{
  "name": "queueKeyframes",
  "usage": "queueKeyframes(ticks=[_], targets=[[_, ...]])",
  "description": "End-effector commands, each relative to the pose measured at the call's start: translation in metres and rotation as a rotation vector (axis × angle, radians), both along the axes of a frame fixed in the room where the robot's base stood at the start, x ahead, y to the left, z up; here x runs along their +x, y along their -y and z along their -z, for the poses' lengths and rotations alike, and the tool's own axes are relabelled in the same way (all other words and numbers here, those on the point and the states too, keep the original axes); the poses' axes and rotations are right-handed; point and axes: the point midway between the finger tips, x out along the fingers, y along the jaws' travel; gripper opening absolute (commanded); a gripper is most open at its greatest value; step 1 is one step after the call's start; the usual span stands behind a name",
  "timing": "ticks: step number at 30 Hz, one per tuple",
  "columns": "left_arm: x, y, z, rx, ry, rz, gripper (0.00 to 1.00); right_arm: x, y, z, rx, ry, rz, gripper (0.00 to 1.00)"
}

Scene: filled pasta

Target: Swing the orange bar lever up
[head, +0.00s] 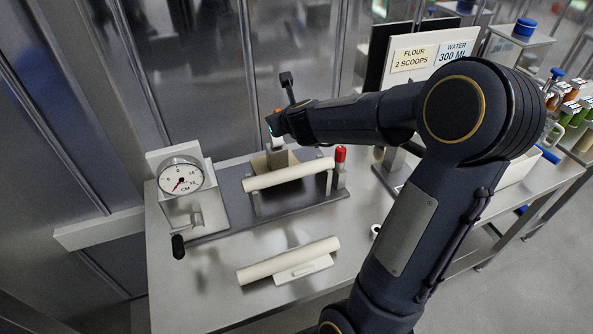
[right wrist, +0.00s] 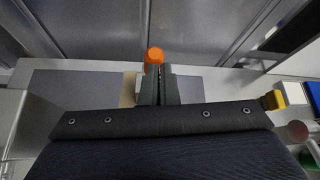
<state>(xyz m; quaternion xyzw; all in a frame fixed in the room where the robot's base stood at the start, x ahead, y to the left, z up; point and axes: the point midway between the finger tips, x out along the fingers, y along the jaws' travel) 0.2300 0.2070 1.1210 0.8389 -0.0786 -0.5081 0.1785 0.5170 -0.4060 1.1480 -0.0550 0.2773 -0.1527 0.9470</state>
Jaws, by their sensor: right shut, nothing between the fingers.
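The orange lever's rounded end (right wrist: 155,55) shows just beyond my right fingertips in the right wrist view. In the head view only a small orange spot (head: 277,111) of it shows beside the gripper; the rest of the lever is hidden behind my gripper and arm. My right gripper (right wrist: 160,72) is shut and empty, its two fingers together right by the orange end. I cannot tell whether they touch it. In the head view my right gripper (head: 270,124) is over the back of the bench machine (head: 222,190). My left gripper is out of view.
A round dial gauge (head: 181,175) and a black-handled crank (head: 178,247) are at the machine's left. A pale roller (head: 290,174) and red-topped post (head: 340,154) are at its front and right. Another roller (head: 288,260) lies on the bench. A flour and water sign (head: 412,59) stands behind my arm.

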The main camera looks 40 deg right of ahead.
Motion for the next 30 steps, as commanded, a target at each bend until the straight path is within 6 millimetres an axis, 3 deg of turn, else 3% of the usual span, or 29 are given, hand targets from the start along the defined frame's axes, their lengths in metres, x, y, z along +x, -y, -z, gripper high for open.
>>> queueKeyframes(ticks=[1,12,30], targets=[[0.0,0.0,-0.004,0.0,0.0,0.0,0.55,0.007,0.002,-0.009,-0.006,0.012,0.0,0.0],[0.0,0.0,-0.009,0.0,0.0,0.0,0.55,0.02,0.005,-0.016,-0.01,0.017,-0.003,0.0],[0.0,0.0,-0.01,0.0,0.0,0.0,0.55,0.014,0.0,-0.022,-0.012,0.021,-0.009,0.0]])
